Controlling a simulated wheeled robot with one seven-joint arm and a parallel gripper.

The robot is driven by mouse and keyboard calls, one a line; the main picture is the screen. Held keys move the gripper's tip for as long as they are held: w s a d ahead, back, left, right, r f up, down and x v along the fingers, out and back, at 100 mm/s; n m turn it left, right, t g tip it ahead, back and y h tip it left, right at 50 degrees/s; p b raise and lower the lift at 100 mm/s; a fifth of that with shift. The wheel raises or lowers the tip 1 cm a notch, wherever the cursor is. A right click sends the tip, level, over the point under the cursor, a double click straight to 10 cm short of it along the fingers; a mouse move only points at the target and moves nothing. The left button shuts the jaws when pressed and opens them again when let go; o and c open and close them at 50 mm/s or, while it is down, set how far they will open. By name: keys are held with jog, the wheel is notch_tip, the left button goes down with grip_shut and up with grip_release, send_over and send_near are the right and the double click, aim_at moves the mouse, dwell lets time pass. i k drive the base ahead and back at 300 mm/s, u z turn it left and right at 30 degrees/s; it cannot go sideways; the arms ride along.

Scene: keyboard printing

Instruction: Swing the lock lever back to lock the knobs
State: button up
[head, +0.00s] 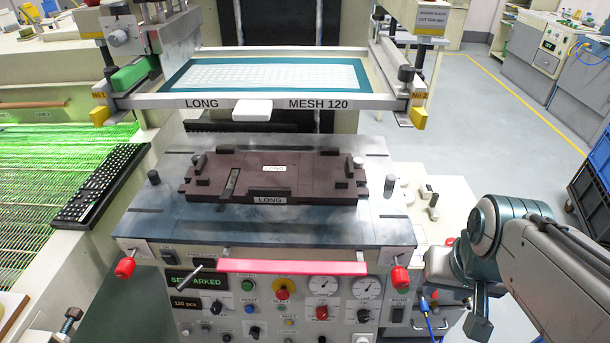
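A dark lever (187,283) with a slim rod sticks out at a slant from the left of the machine's front, below the table edge; I take it for the lock lever. Two red knobs hang at the table's front corners, a left knob (125,268) and a right knob (399,277). My arm comes in from the lower right. Its end, seemingly my gripper (479,324), hangs right of the right knob, apart from knobs and lever. I cannot make out two fingertips or any gap.
A brown fixture (274,176) marked LONG sits on the metal table (148,222). A screen frame (282,101) stands above it. A pink bar (292,267) runs along the front, over a panel of buttons and gauges. A black keyboard (100,185) lies left. Open floor (497,125) shows right.

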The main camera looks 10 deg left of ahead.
aim_at(191, 276)
jog(key=k, duration=0.5)
jog(key=z, duration=0.6)
jog(key=i, duration=0.45)
jog(key=u, duration=1.95)
